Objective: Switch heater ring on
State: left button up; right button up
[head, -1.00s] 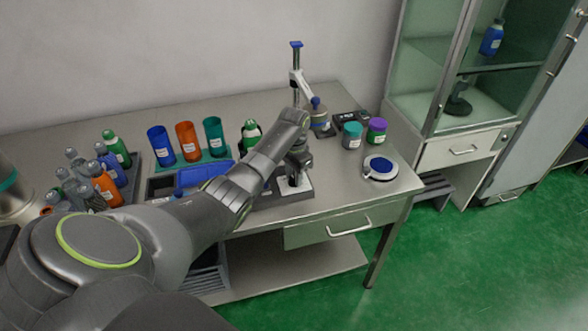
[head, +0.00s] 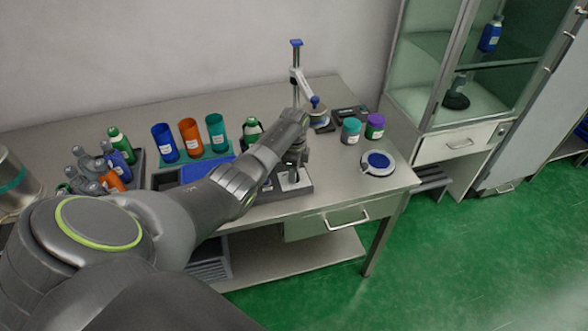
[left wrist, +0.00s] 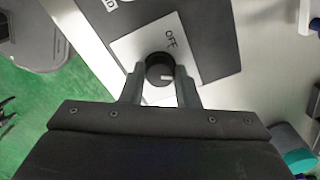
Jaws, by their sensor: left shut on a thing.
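A round black knob (left wrist: 158,66) with a white mark on its lower right part sits on a pale plate (left wrist: 132,48). The plate carries the word OFF beside the knob. My left gripper (left wrist: 160,84) has one finger on each side of the knob and is shut on it. In the head view my left gripper (head: 294,163) is above a dark base (head: 304,188) near the table's front edge; the knob is hidden there. A stand with a blue-topped post (head: 297,65) rises behind my arm. I cannot make out the heater ring clearly. My right gripper is out of view.
Several bottles and a rack of blue, orange and teal tubes (head: 190,137) stand on the left of the table. Teal-lidded (head: 351,130) and purple-lidded (head: 375,126) jars and a blue-centred round dish (head: 378,162) are on the right. A glass cabinet (head: 440,60) stands beyond.

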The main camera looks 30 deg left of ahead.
pick_arm(q)
jog(key=shift+w+m, duration=0.1)
jog(key=shift+m, duration=1.4)
jog(key=o, duration=1)
jog(key=shift+c, duration=0.2)
jog(key=shift+r, duration=0.15)
notch_tip(320, 180, up, 17)
